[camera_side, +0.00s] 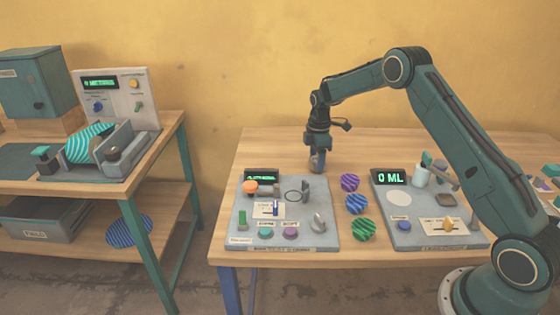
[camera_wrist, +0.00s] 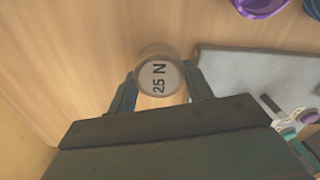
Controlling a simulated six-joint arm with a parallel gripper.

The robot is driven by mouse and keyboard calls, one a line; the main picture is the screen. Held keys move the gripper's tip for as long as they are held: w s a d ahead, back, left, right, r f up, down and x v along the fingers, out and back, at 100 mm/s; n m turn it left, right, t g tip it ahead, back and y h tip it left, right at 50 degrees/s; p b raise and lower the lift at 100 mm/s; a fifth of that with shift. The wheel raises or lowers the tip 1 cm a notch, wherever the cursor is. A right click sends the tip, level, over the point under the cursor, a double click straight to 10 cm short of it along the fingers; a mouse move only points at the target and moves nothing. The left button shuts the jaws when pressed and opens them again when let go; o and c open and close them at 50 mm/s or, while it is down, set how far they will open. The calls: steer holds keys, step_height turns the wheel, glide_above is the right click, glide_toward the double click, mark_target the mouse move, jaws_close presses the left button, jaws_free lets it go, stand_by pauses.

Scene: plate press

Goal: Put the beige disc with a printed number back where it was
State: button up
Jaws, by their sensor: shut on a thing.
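The beige disc (camera_wrist: 158,78) is a short round piece with "25 N" printed on its pale face, seen in the wrist view. My gripper (camera_wrist: 161,82) is shut on it, one finger on each side. In the side view my gripper (camera_side: 317,165) points down behind the back edge of the left grey board (camera_side: 232,220), over the wooden table. The disc is too small to make out clearly there, and I cannot tell whether it touches the table.
The left board carries a display, an orange-ended part, a ring and colored buttons. Striped purple (camera_side: 349,182), blue (camera_side: 356,203) and green (camera_side: 363,229) discs lie right of it. The right board (camera_side: 425,240) reads "0 ML". Another bench (camera_side: 150,145) stands left. Bare table lies behind the boards.

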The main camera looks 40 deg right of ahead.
mark_target(316, 159)
steer(key=shift+f, duration=0.7)
steer(key=shift+f, duration=0.15)
steer(key=o, duration=0.9)
step_height(316, 159, up, 12)
steer(key=shift+r, duration=0.15)
stand_by(0.3)
